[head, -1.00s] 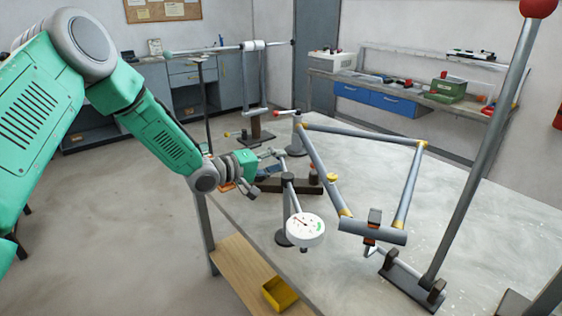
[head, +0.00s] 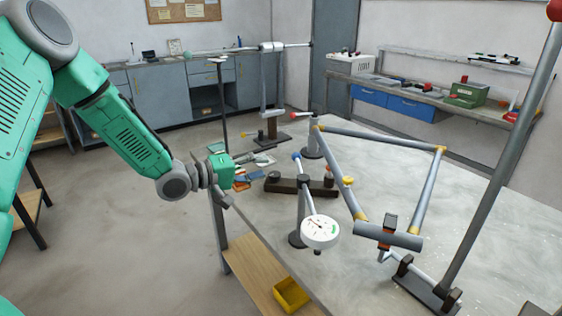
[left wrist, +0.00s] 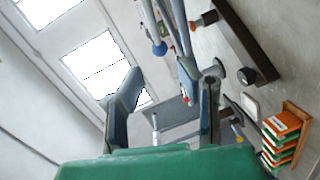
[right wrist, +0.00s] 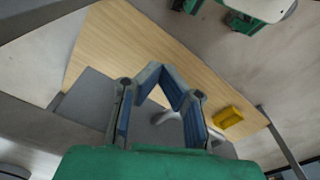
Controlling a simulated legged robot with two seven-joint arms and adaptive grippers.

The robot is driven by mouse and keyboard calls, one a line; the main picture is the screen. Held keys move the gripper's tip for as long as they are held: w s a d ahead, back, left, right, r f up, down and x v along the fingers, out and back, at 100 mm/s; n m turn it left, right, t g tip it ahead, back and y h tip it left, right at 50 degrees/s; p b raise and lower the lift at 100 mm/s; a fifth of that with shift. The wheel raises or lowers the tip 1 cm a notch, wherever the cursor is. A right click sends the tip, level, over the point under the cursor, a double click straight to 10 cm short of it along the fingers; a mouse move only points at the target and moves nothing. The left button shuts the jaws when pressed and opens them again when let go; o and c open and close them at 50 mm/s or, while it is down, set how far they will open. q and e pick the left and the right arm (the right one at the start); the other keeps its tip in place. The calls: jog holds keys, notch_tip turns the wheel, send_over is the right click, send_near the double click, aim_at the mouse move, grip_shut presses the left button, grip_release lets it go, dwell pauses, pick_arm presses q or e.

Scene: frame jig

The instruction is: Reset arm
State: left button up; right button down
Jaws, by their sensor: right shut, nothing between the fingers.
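My left gripper (head: 243,180) is at the left edge of the workbench in the head view, with its arm coming in from the left. Its fingers stand apart and nothing is between them. The left wrist view also shows the two fingers (left wrist: 160,80) spread. My right gripper (right wrist: 160,72) shows only in the right wrist view. Its fingertips meet with nothing held, and the wooden shelf (right wrist: 130,45) lies behind them. The right arm is not in the head view.
The workbench (head: 380,175) carries a tubular frame (head: 385,137), a white dial gauge (head: 320,232) on a stand and a dark block (head: 290,185). A tall red-topped post (head: 500,150) stands at right. A yellow bin (head: 292,295) sits on the lower shelf. Floor at left is open.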

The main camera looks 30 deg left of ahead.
pick_arm(q)
jog(key=s+d+f+m+g+y+b, duration=0.25)
jog(key=s+d+f, duration=0.25)
jog(key=f, duration=0.6)
jog(key=s+d+f+m+g+y+b, duration=0.1)
jog(key=s+d+f+g, duration=0.3)
jog(key=f, duration=0.6)
jog(key=s+d+f+m+g+y+b, duration=0.1)
jog(key=s+f, duration=0.3)
jog(key=s, duration=0.5)
jog(key=s+d+f+m+g+y+b, duration=0.1)
jog(key=s+f+m+g, duration=0.2)
jog(key=s, duration=0.5)
jog(key=s+d+f+m+g+y+b, duration=0.1)
jog(key=s+f+m+g+y, duration=0.1)
jog(key=s+f, duration=0.5)
jog(key=s+m+g, duration=0.1)
jog(key=s, duration=0.1)
jog(key=shift+s+d+f, duration=0.15)
jog(key=shift+s+d, duration=0.15)
jog(key=shift+s, duration=0.05)
jog(key=shift+w, duration=0.15)
